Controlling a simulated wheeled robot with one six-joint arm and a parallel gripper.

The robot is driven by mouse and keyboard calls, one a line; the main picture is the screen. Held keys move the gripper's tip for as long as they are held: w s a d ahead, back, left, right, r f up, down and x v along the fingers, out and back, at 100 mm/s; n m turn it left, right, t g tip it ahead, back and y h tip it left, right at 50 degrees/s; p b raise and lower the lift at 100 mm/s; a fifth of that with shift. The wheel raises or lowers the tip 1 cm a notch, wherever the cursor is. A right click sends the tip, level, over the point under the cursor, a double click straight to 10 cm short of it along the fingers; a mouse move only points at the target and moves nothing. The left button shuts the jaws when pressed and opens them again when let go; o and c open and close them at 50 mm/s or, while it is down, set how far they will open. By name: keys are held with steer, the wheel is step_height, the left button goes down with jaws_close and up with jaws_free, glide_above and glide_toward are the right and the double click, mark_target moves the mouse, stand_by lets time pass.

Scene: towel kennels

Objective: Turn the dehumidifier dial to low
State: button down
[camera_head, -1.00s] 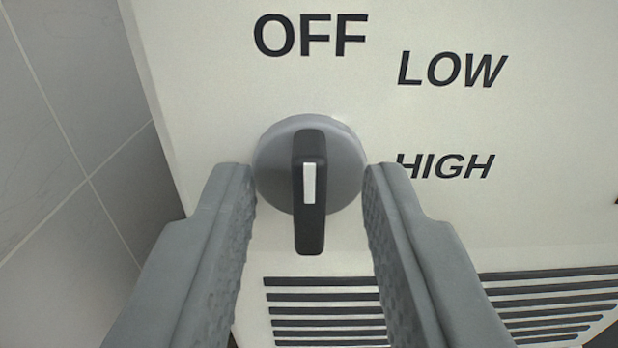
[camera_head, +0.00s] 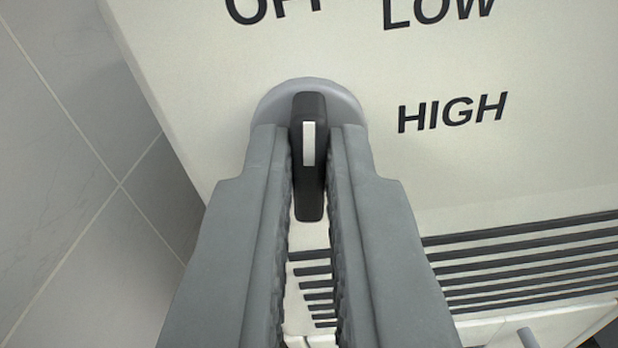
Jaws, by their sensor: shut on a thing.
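The dehumidifier dial (camera_head: 309,92) is a grey disc with a black bar handle (camera_head: 308,205) that carries a white mark. The bar stands upright in the picture, with the mark toward its middle, below the OFF label (camera_head: 272,8). The LOW label (camera_head: 438,10) is at the upper right and the HIGH label (camera_head: 452,113) is to the right of the dial. My gripper (camera_head: 309,155) is shut on the bar, one finger on each side. The fingers hide the lower sides of the disc.
The cream dehumidifier panel (camera_head: 540,160) fills most of the view. Dark vent slots (camera_head: 530,260) lie below the dial. A grey tiled surface (camera_head: 70,190) is at the left. A small pale grey peg (camera_head: 528,338) shows at the lower right.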

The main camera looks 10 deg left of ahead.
steer(key=m, duration=0.6)
steer(key=shift+d+m, duration=0.15)
steer(key=shift+m, duration=0.25)
stand_by(0.4)
steer(key=c, duration=1.5)
jaws_free()
steer(key=s, duration=0.5)
steer(key=s+d, duration=0.1)
steer(key=s, duration=1.1)
steer(key=shift+s+d, duration=0.15)
steer(key=shift+d, duration=0.2)
